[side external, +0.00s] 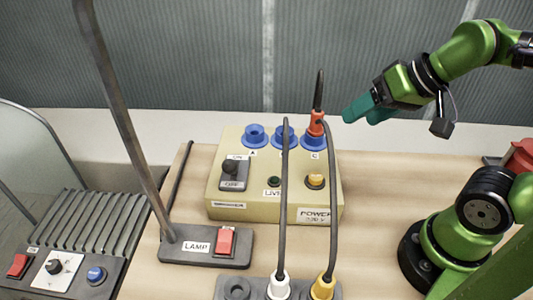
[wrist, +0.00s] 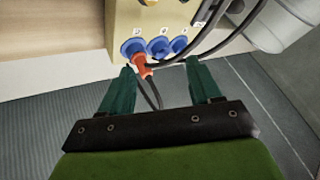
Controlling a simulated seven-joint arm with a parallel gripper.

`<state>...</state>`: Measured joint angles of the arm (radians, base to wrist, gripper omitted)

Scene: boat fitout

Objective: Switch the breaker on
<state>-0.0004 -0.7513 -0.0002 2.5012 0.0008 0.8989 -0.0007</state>
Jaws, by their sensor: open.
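The breaker (side external: 232,172) is a dark switch with a black knob on the left of the front of a beige power box (side external: 250,208). It has ON above and OFF below; I cannot tell clearly which way the knob is set. My gripper (side external: 360,107) is open and empty, above and to the right of the box, apart from it. In the wrist view, its two teal fingers (wrist: 160,68) are spread below the box's row of blue sockets. The breaker is not clearly visible there.
A red plug (side external: 316,124) sits in blue socket C (side external: 314,143); sockets A (side external: 255,136) and B stand beside it. Dark cables rise in front of the box from the white plug (side external: 278,285) and yellow plug (side external: 322,286). A lamp base (side external: 205,247) with a red switch stands in front.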

